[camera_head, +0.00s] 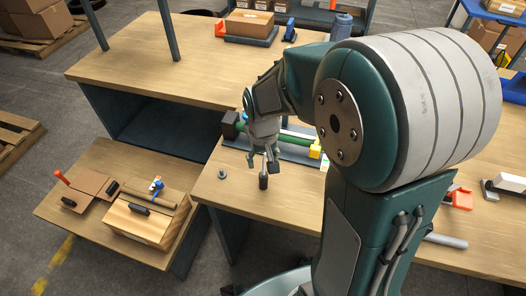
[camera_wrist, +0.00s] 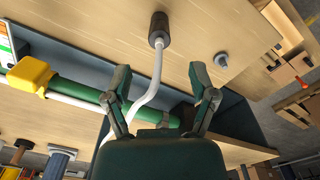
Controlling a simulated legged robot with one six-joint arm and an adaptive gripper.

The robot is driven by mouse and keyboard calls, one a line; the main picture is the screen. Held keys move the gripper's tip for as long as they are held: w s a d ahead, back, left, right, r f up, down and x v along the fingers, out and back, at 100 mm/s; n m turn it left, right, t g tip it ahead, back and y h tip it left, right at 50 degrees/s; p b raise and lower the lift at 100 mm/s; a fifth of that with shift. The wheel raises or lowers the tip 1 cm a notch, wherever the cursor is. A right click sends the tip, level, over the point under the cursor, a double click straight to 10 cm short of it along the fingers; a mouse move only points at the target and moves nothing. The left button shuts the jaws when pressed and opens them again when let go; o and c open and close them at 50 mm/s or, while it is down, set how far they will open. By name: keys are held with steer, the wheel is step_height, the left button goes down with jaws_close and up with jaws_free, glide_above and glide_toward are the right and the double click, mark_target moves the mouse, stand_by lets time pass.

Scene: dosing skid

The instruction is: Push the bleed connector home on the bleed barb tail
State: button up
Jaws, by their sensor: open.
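A dark, ribbed cylinder (camera_wrist: 159,26), which looks like the bleed connector, sits at the end of a white hose (camera_wrist: 156,70). It also shows upright just below my gripper in the head view (camera_head: 263,183). The hose runs back toward a green pipe (camera_wrist: 80,92) on a dark tray. My gripper (camera_wrist: 160,80) is open, and the hose passes between its fingers in the wrist view. The fingers do not visibly grip anything. In the head view my gripper (camera_head: 264,163) hangs above the wooden bench. I cannot make out the barb tail or how far it enters the cylinder.
A small grey knob-like part (camera_head: 222,173) stands on the bench left of the cylinder. A yellow block (camera_head: 314,151) and a dark block (camera_head: 230,123) sit along the green pipe. A lower table (camera_head: 100,222) at left holds a box and boards. Bare bench lies in front.

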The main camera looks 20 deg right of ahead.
mark_target(263, 172)
steer(key=shift+r, duration=1.75)
steer(key=s+r+t, duration=0.5)
steer(key=s+r, duration=0.7)
steer(key=s, duration=0.2)
steer(key=shift+t, duration=0.3)
